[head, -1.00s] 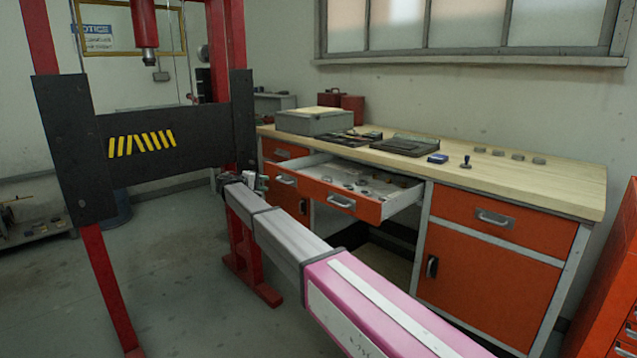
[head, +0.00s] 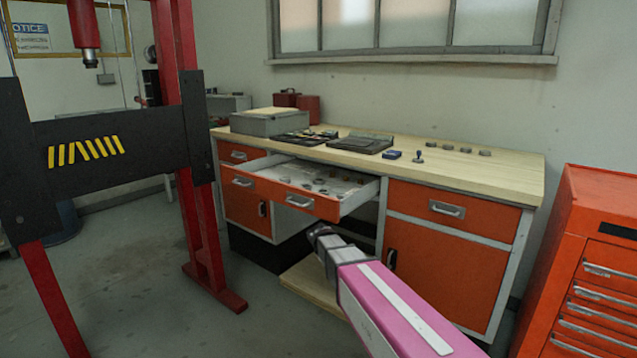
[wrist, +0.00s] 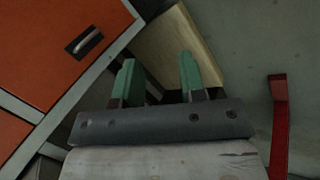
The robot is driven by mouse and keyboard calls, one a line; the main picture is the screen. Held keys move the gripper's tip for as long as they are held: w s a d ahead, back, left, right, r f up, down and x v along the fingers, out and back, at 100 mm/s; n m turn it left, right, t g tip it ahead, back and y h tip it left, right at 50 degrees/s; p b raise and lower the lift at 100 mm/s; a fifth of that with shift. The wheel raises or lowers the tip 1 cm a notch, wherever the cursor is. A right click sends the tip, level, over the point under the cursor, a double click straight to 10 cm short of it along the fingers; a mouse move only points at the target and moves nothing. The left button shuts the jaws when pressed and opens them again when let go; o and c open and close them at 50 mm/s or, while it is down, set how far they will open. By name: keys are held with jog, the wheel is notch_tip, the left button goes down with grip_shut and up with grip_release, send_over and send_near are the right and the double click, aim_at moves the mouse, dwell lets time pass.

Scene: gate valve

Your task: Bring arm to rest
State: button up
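My arm (head: 385,310) reaches forward from the bottom of the head view, below and in front of the workbench's open drawer. Its far end bends down out of sight, and my gripper cannot be made out there. In the wrist view my gripper (wrist: 158,74) has two green fingers standing apart with nothing between them, so it is open and empty. Beyond the fingers are a wooden board (wrist: 180,42) and grey floor. An orange cabinet front (wrist: 65,35) with a handle is at upper left in that view.
The orange workbench (head: 500,170) has an open drawer (head: 330,205) with small parts inside. A red press frame (head: 205,230) stands at left, and its red leg piece (wrist: 279,125) seems to show in the wrist view. An orange tool chest (head: 590,230) is at right.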

jog(key=s+d+f+m+g+y, duration=0.1)
jog(key=s+d, duration=0.4)
jog(key=s, duration=0.5)
jog(key=s+d+f+m+g+y, duration=0.1)
jog(key=s+d+f+m+y, duration=0.2)
jog(key=s+d, duration=0.3)
jog(key=s, duration=0.3)
jog(key=shift+s+d+y, duration=0.3)
jog(key=shift+s+y, duration=0.1)
